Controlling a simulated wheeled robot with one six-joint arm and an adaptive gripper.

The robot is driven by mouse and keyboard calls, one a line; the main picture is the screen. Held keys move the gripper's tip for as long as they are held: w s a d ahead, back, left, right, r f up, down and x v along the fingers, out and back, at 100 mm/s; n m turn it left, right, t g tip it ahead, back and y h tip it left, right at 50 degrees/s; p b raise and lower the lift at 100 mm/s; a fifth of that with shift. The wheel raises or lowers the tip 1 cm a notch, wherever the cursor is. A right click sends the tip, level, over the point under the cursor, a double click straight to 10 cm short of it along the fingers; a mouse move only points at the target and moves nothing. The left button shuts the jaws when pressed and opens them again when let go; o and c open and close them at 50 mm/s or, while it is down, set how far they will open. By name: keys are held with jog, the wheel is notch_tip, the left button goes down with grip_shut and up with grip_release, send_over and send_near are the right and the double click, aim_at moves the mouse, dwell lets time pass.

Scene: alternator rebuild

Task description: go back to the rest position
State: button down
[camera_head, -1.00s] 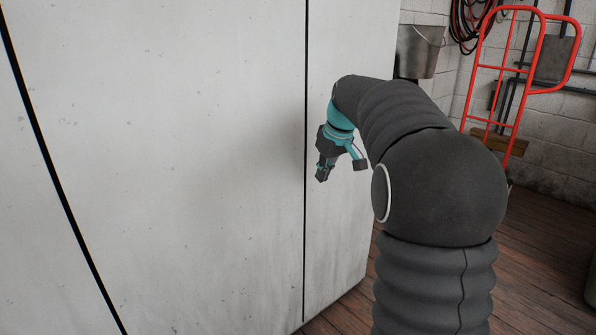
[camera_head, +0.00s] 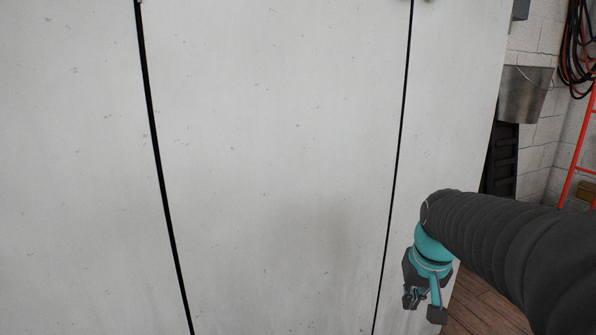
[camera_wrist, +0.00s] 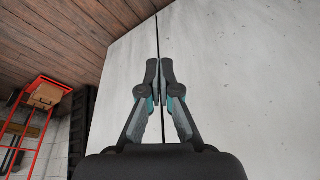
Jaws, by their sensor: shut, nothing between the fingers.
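My gripper (camera_head: 411,297) hangs at the lower right in the head view, in front of the pale cabinet (camera_head: 280,150). It points downward at the end of my dark ribbed arm. In the wrist view my gripper (camera_wrist: 159,68) shows its two dark fingertips together, with nothing between them. The pale cabinet (camera_wrist: 240,75) fills the right of that view, with a dark vertical seam behind the fingers. I cannot tell how far the fingers are from the cabinet face.
A metal bucket (camera_head: 525,95), a coiled hose (camera_head: 577,45) and a red hand truck (camera_head: 577,165) are at the right by the block wall. The wooden floor (camera_head: 485,308) shows at lower right. The hand truck also shows in the wrist view (camera_wrist: 38,120).

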jog(key=s+a+t, duration=0.1)
jog(key=s+a, duration=0.2)
jog(key=s, duration=0.5)
jog(key=s+a+n+t, duration=0.1)
jog(key=s+a, duration=0.2)
jog(key=s, duration=0.4)
jog(key=shift+s+n, duration=0.3)
jog(key=shift+s, duration=0.1)
